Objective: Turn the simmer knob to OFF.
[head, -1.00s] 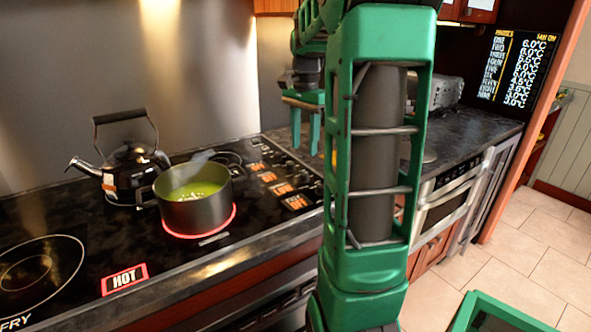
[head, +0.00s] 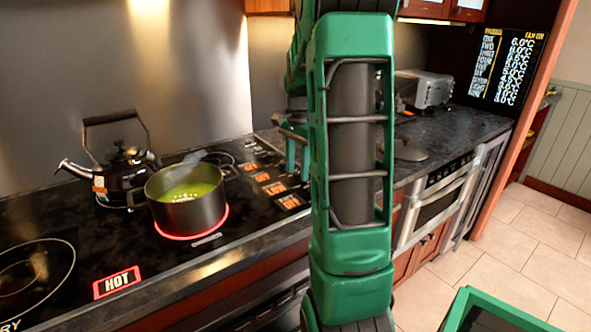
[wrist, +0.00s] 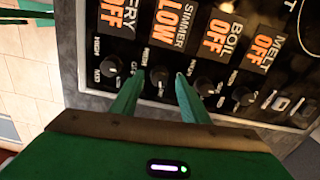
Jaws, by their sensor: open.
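The simmer knob (wrist: 160,75) is a small dark round knob on the black control panel in the wrist view. The display above it (wrist: 178,28) reads SIMMER LOW in orange. My gripper (wrist: 157,79) is open, with its green fingertips on either side of the knob in the picture. I cannot tell whether they touch it. In the head view my gripper (head: 292,150) is low over the right end of the cooktop, partly hidden by my arm, which also hides part of the panel.
The fry knob (wrist: 108,68) is left of the simmer knob; the boil knob (wrist: 205,87) and melt knob (wrist: 243,96) are to its right. Their displays read OFF. A pot of green liquid (head: 187,212) sits on a glowing red burner beside a black kettle (head: 124,170).

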